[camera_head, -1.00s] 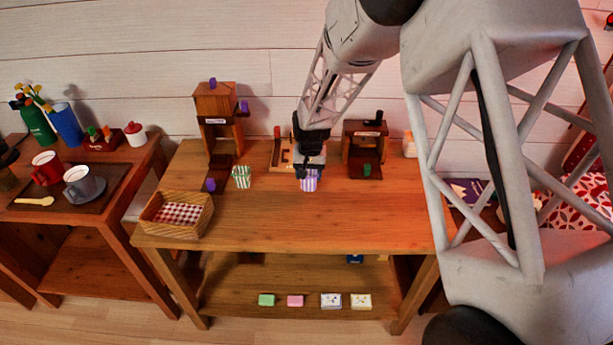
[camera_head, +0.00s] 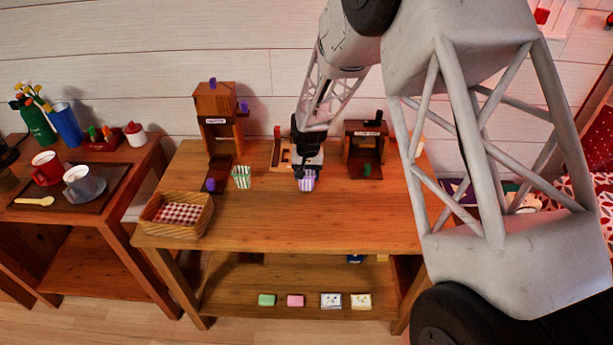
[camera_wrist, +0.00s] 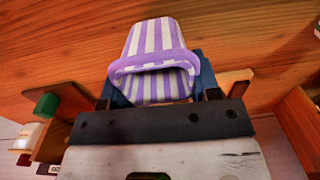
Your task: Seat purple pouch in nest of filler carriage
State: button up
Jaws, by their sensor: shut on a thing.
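The purple-and-white striped pouch (camera_head: 307,184) is in my gripper (camera_head: 307,172), above or at the table's middle; I cannot tell whether it touches the tabletop. In the wrist view the pouch (camera_wrist: 150,38) sits between the blue fingers, its rolled purple rim and open mouth towards the camera. A wooden tower (camera_head: 216,104), seemingly the filler, stands left of my gripper. A dark wooden slide with a purple knob (camera_head: 210,185) extends from its foot, seemingly the carriage. The nest itself cannot be made out.
A green-striped pouch (camera_head: 241,177) stands between the slide and my gripper. A wicker basket (camera_head: 176,215) with a checked cloth sits at front left. A small wooden station (camera_head: 365,146) with a green knob is at right. The table's (camera_head: 300,225) front middle is clear.

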jog(key=shift+f, duration=0.55)
jog(key=shift+f, duration=0.1)
jog(key=o, duration=0.9)
notch_tip(320, 180, up, 12)
jog(key=shift+d, duration=0.2)
dwell(0.8)
